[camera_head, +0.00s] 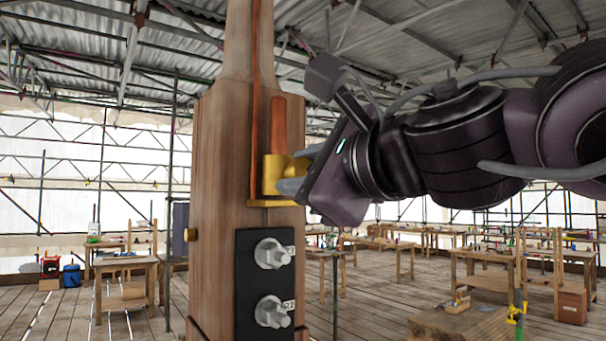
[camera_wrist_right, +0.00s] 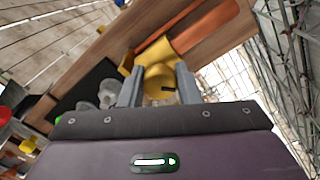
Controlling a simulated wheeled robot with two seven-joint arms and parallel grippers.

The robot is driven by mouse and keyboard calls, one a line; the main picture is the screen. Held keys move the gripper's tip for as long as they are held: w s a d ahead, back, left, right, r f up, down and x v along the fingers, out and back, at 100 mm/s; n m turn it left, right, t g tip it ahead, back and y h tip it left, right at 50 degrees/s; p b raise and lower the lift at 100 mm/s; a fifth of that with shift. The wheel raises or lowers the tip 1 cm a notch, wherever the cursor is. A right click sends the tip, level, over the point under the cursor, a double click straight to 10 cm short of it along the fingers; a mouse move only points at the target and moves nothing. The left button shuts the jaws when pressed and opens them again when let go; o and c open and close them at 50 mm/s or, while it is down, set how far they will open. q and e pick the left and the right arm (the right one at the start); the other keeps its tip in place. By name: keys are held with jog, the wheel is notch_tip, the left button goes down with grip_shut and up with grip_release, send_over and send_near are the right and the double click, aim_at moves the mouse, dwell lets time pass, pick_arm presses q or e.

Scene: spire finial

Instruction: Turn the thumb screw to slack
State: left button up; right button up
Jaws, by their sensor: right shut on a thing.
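The brass thumb screw (camera_wrist_right: 159,82) shows in the right wrist view between the two grey fingers of my right gripper (camera_wrist_right: 159,88), which is shut on it. It has a short dark mark on its face. In the head view the brass fitting (camera_head: 272,175) sits on the front of the wooden spire post (camera_head: 222,150), and my right gripper (camera_head: 290,186) reaches it from the right, hiding most of the screw. An orange-brown rod (camera_head: 278,125) stands in the fitting, and it also shows in the right wrist view (camera_wrist_right: 195,28). My left gripper is out of view.
A small brass knob (camera_head: 190,235) sticks out of the post's left side. Workbenches (camera_head: 400,245) stand well behind, on a plank floor.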

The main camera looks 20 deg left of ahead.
jog(key=n, duration=0.4)
jog(key=shift+n, duration=0.4)
jog(key=shift+n+b, duration=0.45)
jog(key=shift+n, duration=2.05)
jog(key=shift+f, duration=0.1)
jog(key=o, duration=1)
jog(key=shift+s, duration=0.1)
jog(key=b+v, duration=0.4)
jog(key=v, duration=0.3)
jog(key=shift+s+d, duration=0.2)
jog(key=shift+d, duration=0.15)
